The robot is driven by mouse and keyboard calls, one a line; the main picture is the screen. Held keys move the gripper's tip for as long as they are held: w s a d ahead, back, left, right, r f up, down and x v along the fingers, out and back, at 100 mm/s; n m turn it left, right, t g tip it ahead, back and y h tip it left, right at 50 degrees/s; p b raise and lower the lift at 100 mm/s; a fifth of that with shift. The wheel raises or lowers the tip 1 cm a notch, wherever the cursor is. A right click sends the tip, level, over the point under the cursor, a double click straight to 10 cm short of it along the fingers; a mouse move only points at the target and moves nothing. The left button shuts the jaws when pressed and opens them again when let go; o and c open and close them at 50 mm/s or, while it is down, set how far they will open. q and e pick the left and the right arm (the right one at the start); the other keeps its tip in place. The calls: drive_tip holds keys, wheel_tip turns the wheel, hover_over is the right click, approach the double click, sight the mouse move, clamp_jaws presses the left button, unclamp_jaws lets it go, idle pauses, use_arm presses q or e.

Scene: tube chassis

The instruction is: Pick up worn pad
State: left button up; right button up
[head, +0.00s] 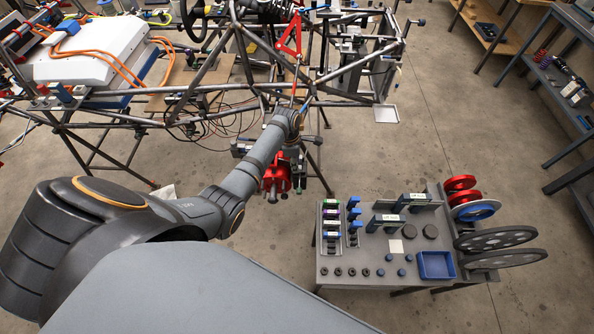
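My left arm reaches from the lower left to the tube chassis (232,38). Its gripper (303,106) is at the far end of the arm, small and partly hidden by the wrist among the chassis tubes. I cannot tell whether its fingers are open or shut, or whether they hold anything. A red part (276,172), perhaps a brake caliper, sits just below the wrist at the chassis's near side. I cannot pick out the worn pad for certain. My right gripper does not show.
A grey parts table (345,270) stands at lower right, with racks of coloured parts, dark discs, a blue tray (436,265) and several wheels (495,238) on its right side. Shelves (572,110) line the right edge. The floor between is clear.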

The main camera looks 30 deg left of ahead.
use_arm(q)
drive_tip(key=shift+w+f, duration=0.1)
drive_tip(key=shift+f, duration=0.5)
drive_tip(key=shift+c, duration=0.4)
clamp_jaws()
drive_tip(key=shift+r, duration=0.15)
wheel_tip(320, 180, up, 18)
drive_tip(key=b, duration=0.1)
